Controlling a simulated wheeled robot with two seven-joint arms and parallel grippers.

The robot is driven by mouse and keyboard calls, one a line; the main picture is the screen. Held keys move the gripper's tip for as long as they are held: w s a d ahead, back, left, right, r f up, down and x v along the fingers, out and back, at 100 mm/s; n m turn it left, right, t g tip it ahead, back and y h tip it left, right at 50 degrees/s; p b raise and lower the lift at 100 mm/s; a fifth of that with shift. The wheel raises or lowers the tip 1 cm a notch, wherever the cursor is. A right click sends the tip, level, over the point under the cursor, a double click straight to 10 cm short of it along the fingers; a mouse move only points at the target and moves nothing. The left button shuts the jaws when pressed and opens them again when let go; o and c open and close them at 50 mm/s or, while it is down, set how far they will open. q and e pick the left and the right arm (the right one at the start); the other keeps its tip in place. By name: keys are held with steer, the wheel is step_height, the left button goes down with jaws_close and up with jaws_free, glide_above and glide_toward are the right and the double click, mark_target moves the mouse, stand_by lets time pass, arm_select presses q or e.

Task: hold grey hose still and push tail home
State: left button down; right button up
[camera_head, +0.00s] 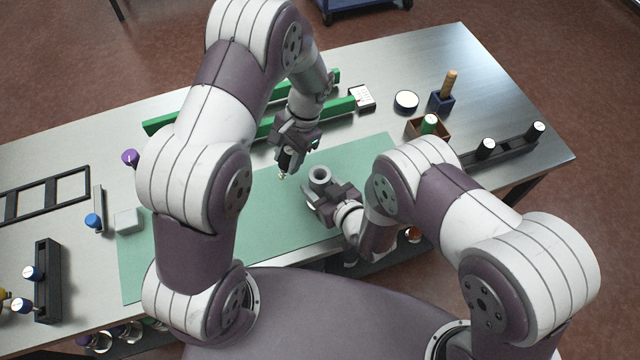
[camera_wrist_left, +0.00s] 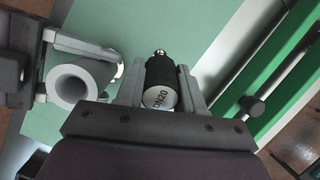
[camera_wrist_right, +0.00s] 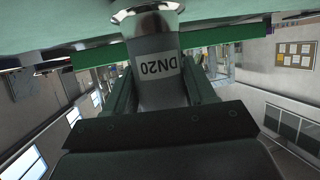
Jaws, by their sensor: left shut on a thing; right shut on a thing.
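The grey hose (camera_head: 319,174) is a short thick tube. My right gripper (camera_head: 326,192) is shut around it above the green mat, with its round open end facing up. In the right wrist view the hose (camera_wrist_right: 160,75) carries a DN20 label and has a shiny flared metal end. My left gripper (camera_head: 292,148) is shut on a black tail piece (camera_wrist_left: 160,78) with a DN20 label and a small brassy tip. The tip (camera_head: 283,174) points down, just left of the hose and apart from it. The hose mouth (camera_wrist_left: 78,86) also shows in the left wrist view.
The green mat (camera_head: 220,225) is mostly clear. Green bars (camera_head: 262,132) lie behind. A wooden box (camera_head: 442,130), a blue holder (camera_head: 442,101) and a black rack (camera_head: 510,144) stand right. A black frame (camera_head: 45,195) and another rack (camera_head: 47,280) are left.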

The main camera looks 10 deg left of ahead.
arm_select(q)
steer(key=shift+f, duration=0.4)
arm_select(e)
steer(key=shift+f, duration=0.35)
steer(key=o, duration=1.2)
steer(key=shift+c, duration=0.2)
steer(key=c, duration=1.2)
steer(key=shift+o, duration=0.2)
